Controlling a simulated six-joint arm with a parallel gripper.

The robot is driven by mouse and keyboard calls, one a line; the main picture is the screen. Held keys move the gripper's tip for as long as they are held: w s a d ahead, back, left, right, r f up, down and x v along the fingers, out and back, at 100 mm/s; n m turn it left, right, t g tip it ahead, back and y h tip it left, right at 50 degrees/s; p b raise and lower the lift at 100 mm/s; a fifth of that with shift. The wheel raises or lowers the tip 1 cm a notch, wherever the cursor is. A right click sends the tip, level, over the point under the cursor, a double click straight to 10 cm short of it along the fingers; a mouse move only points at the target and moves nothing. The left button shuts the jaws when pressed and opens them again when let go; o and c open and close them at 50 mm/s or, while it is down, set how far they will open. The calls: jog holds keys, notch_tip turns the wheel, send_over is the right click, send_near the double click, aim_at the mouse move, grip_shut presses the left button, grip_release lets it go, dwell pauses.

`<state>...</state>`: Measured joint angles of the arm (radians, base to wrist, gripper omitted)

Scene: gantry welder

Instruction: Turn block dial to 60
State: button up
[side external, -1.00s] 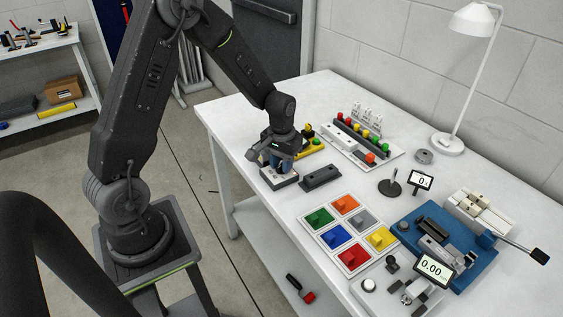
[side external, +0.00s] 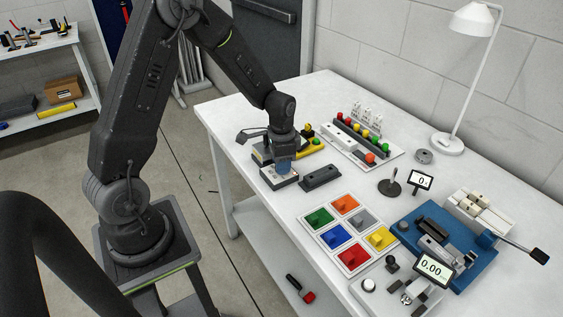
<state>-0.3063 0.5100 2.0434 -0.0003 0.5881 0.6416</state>
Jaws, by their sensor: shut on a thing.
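The block dial (side external: 272,182) sits near the left edge of the white table, a small box with a pale face and dark sides. My gripper (side external: 284,166) points straight down over it, its blue-grey fingers low at the top of the dial. It is shut on the dial's knob, which the fingers mostly hide. The dial's scale and pointer are too small and covered to read.
A dark grey bar-shaped block (side external: 321,177) stands close to the right of the dial. A yellow-and-black fixture (side external: 310,146) is just behind my gripper. A colored-block tray (side external: 349,232) lies in front. The far-left table corner is clear.

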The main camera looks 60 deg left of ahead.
jog(key=shift+m, duration=0.3)
jog(key=o, duration=0.6)
jog(key=shift+r, duration=0.1)
notch_tip(320, 180, up, 14)
jog(key=shift+f, duration=0.15)
dwell(0.5)
jog(key=s+d+r+n+t, duration=0.1)
jog(key=s+d+r+t, duration=0.1)
jog(key=s, duration=0.4)
jog(key=s+d+r+n+t, duration=0.1)
jog(key=s+d+r+n, duration=0.1)
jog(key=s+d+r, duration=0.2)
jog(key=s+d+r+n+t, duration=0.1)
jog(key=s+d+r+t, duration=0.1)
jog(key=s+d, duration=0.3)
jog(key=shift+s+d+r+t, duration=0.15)
jog(key=shift+s+d+r, duration=0.1)
jog(key=shift+s, duration=0.4)
jog(key=shift+s+d+r+t, duration=0.15)
jog(key=shift+s+r, duration=0.1)
jog(key=shift+s, duration=0.4)
